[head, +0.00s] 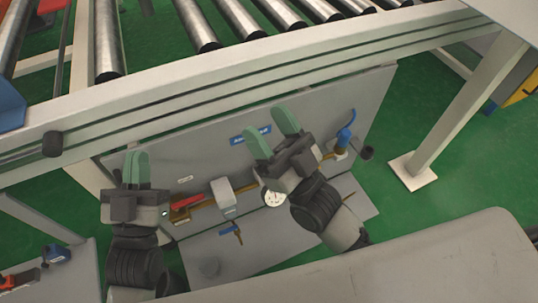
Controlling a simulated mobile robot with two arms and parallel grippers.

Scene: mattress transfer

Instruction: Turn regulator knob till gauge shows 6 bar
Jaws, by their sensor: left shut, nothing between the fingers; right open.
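The round white gauge (274,199) sits on the pipe line of the grey panel. My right gripper partly covers it, and its reading is too small to tell. A blue knob-like part (346,136) stands on a brass fitting at the panel's right end; I cannot tell whether it is the regulator knob. My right gripper (272,129) is open and empty, in front of the panel and left of the blue part, apart from it. My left gripper (137,168) is shut and empty at the panel's left end.
The brass pipe also carries a red lever (186,202) and a grey block (222,194). A blue-handled valve (229,231) hangs below. A conveyor frame (240,81) with rollers runs above the panel. A white post (450,115) stands at right; green floor lies between.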

